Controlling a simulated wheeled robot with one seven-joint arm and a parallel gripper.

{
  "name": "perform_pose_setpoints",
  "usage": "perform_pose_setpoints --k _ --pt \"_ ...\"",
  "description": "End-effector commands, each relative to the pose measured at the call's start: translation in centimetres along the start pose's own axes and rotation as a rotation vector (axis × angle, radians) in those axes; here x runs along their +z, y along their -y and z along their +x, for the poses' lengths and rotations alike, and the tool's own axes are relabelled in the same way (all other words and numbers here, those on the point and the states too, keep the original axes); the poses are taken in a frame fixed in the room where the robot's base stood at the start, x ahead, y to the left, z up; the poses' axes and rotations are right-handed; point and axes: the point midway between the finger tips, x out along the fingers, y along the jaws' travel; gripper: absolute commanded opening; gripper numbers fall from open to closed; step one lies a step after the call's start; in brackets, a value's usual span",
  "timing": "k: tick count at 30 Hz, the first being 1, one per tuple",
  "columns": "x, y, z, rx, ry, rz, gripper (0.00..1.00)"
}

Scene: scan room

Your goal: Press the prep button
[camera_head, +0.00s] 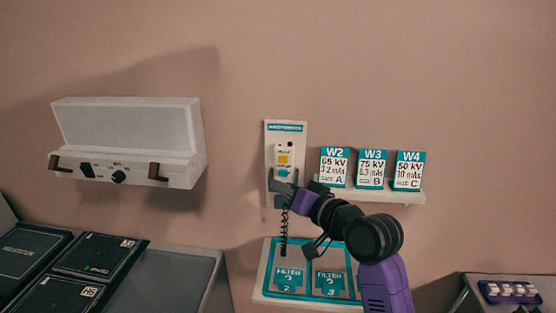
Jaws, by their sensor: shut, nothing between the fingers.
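A pale handset (284,148) hangs upright on a wall panel (272,134) with a teal label strip on top. It carries a yellow-orange square button (284,160) and a smaller teal mark just below it. I cannot read which one is the prep button. My gripper (280,180) is in front of the handset's lower part, just below the yellow button, and is shut and empty. It hides the lower handset. I cannot tell whether it touches the handset. A coiled dark cord (284,232) hangs below.
A shelf (400,195) with W2, W3 and W4 cards (372,168) is right of the panel. A filter tray (262,285) lies below. A white wall box (128,140) with an open lid is at left. Dark cassettes (100,255) lie lower left.

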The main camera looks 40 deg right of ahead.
Motion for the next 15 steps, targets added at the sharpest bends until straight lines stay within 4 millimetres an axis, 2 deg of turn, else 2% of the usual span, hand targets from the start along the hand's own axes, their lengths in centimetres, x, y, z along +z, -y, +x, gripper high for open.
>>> perform_pose_setpoints --k 9,15 --pt "-0.1 -0.1 0.2 0.0 -0.002 -0.001 0.0" --pt "-1.0 -1.0 1.4 -0.001 -0.004 -0.003 0.0"
